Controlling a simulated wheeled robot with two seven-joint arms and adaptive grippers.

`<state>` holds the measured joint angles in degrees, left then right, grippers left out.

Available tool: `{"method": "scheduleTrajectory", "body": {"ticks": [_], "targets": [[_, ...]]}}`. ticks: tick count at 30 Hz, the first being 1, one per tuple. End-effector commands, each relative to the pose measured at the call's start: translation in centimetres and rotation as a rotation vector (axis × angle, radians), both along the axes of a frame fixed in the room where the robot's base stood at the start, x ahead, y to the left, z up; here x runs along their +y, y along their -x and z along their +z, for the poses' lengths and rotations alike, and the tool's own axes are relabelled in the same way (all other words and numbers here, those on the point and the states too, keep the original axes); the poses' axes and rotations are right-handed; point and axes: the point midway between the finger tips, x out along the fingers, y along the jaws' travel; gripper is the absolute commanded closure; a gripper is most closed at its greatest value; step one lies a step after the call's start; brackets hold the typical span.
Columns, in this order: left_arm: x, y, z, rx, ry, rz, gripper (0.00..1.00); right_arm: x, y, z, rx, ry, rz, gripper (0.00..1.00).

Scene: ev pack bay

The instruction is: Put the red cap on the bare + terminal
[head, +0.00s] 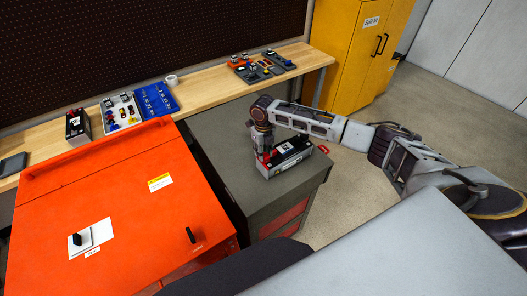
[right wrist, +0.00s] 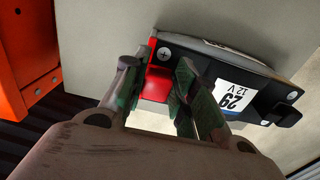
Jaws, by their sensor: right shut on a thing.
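A black 12 V battery (head: 288,157) stands on the grey cabinet; it also shows in the right wrist view (right wrist: 237,85) with a white label reading 29. My right gripper (right wrist: 158,88) is at the battery's left end and is shut on the red cap (right wrist: 180,86). The cap lies at the battery's top edge, beside a screw head (right wrist: 165,54) on the black top. I cannot tell whether the cap is seated. A black cap (right wrist: 288,114) sits at the battery's other end. In the head view my right gripper (head: 264,157) hides this end. My left gripper is not in view.
An orange cabinet (head: 130,210) stands to the left. The wooden bench (head: 205,83) behind holds another battery (head: 78,126), a blue tray (head: 156,100) and a dark tray (head: 262,67). A yellow cabinet (head: 352,50) stands at the back.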

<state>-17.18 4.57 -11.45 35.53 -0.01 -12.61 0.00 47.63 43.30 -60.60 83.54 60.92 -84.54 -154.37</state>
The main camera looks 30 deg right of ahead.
Motion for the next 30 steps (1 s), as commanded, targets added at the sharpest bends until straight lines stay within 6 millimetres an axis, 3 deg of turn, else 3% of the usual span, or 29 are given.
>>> {"method": "scheduleTrajectory", "body": {"ticks": [17,18,23,30], "targets": [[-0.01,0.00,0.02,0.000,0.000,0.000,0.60,0.05,0.09,-0.50,0.002,0.000,0.001,0.82],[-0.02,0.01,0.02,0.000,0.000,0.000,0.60,0.05,0.10,-0.51,0.002,0.000,0.001,0.69],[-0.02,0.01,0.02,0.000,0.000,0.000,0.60,-0.02,0.12,-0.55,0.003,0.001,0.000,0.49],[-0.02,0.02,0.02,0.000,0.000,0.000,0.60,-0.11,0.06,-0.49,0.002,0.002,-0.001,0.47]]}}
